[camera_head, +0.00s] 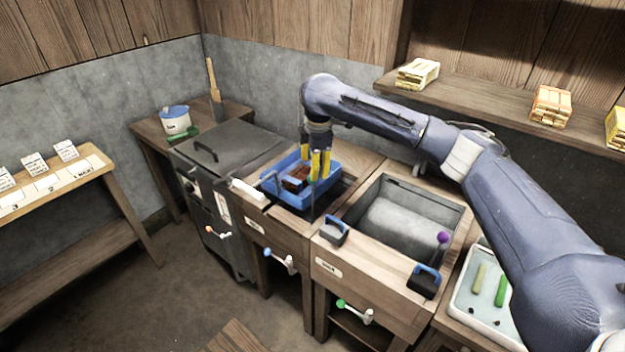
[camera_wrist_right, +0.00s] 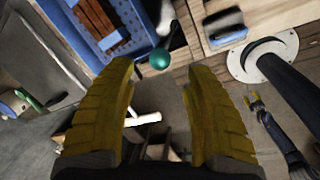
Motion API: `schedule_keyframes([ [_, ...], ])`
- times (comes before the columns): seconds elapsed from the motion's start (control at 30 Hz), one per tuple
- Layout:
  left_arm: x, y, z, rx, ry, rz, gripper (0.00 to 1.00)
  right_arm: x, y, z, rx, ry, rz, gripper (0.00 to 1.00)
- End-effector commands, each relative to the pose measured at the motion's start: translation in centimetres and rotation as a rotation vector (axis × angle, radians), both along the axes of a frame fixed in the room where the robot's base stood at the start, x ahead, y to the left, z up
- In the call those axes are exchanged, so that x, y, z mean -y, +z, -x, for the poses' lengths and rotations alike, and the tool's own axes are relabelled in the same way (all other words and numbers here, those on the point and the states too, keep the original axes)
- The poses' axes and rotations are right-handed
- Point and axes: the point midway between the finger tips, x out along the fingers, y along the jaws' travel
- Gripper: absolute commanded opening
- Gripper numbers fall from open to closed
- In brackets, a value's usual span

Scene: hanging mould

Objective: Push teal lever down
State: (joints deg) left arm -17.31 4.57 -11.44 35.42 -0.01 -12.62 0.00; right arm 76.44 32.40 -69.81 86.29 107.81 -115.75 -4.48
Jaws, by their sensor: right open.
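The teal ball knob of the lever (camera_wrist_right: 160,59) shows in the right wrist view, near the corner of the blue tray (camera_wrist_right: 135,40). In that view it lies beyond my right gripper (camera_wrist_right: 160,80), roughly in line with the gap between its yellow fingers and apart from them. The right gripper is open and empty. In the head view my right gripper (camera_head: 320,163) points down over the blue tray (camera_head: 331,184), which holds a brown slatted piece (camera_head: 295,178). I cannot make out the teal knob clearly in the head view.
A sink-like basin (camera_head: 405,222) with a purple knob (camera_head: 442,237) lies right of the tray. Dark blocks with blue handles (camera_head: 334,230) sit along the front edge. Orange (camera_head: 211,229), blue (camera_head: 267,251) and green (camera_head: 341,303) knobs stick out in front. A grey lidded cabinet (camera_head: 230,150) stands left.

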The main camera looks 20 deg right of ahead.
Motion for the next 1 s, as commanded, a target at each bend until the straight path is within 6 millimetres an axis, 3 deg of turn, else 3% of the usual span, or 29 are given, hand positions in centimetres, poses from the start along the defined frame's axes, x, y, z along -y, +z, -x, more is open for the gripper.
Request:
schedule_keyframes([
  [0.2,0.0,0.0,-0.3,0.004,0.000,0.000,0.44,-0.1,-3.5,-0.6,-0.003,-0.001,-0.001,0.51],
  [0.4,0.1,0.0,-0.4,0.005,0.000,0.001,0.44,-0.1,-5.3,-1.0,-0.001,-0.002,-0.001,0.51],
  [0.97,0.1,0.0,-0.4,0.005,0.000,0.001,0.44,-0.1,-6.3,-1.2,0.000,-0.001,-0.001,0.52],
  [1.0,0.1,0.0,-0.4,0.005,0.000,0.001,0.44,-0.1,-6.3,-1.2,0.000,-0.001,-0.001,0.48],
])
